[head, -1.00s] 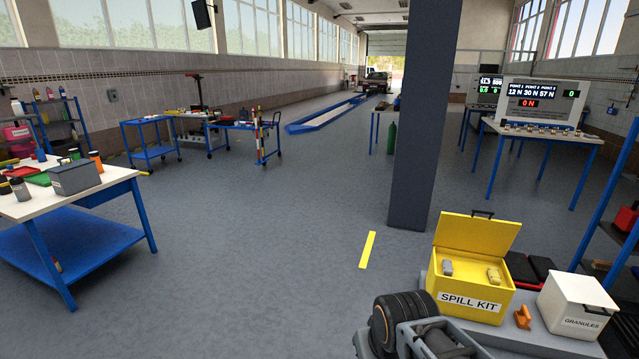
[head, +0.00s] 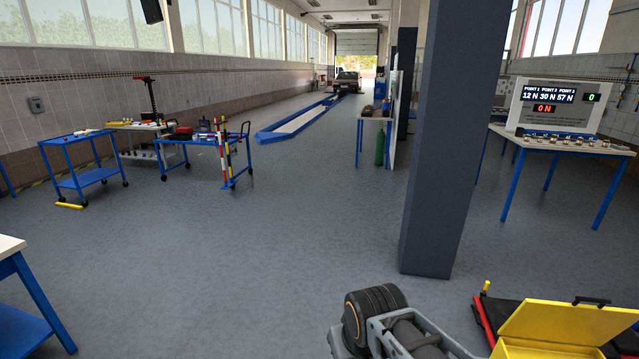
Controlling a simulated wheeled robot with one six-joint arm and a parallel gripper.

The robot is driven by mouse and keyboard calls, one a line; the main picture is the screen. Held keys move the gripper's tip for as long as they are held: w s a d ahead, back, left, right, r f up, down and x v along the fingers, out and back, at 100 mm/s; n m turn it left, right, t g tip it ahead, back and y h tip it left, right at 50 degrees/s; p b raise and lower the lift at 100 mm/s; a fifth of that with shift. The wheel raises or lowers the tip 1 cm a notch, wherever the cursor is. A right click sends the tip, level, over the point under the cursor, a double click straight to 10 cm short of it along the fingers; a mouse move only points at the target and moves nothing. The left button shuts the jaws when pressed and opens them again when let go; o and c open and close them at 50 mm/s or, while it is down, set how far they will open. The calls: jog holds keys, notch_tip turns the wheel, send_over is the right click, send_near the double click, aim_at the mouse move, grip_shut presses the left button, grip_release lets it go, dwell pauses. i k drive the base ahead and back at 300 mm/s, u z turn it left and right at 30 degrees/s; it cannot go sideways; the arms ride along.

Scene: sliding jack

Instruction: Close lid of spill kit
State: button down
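The yellow spill kit box (head: 532,353) is at the bottom right of the head view, cut off by the lower edge. Its yellow lid (head: 556,321) stands open, tilted up at the back, with a dark handle (head: 591,301) on its far edge. The box's contents and front label are out of view. My gripper is not in view.
A dark pillar (head: 446,150) stands ahead, beyond the box. A red-edged black flat item (head: 489,318) lies behind the box's left side. A blue-legged table with displays (head: 553,104) is farther right. The floor (head: 230,270) left of my arm is clear.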

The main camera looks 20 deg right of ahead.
aim_at(574, 322)
jog(key=z, duration=0.3)
jog(key=i, duration=1.85)
jog(key=z, duration=1.85)
jog(key=i, duration=1.1)
jog(key=z, duration=1.3)
jog(key=i, duration=0.5)
jog(key=z, duration=0.1)
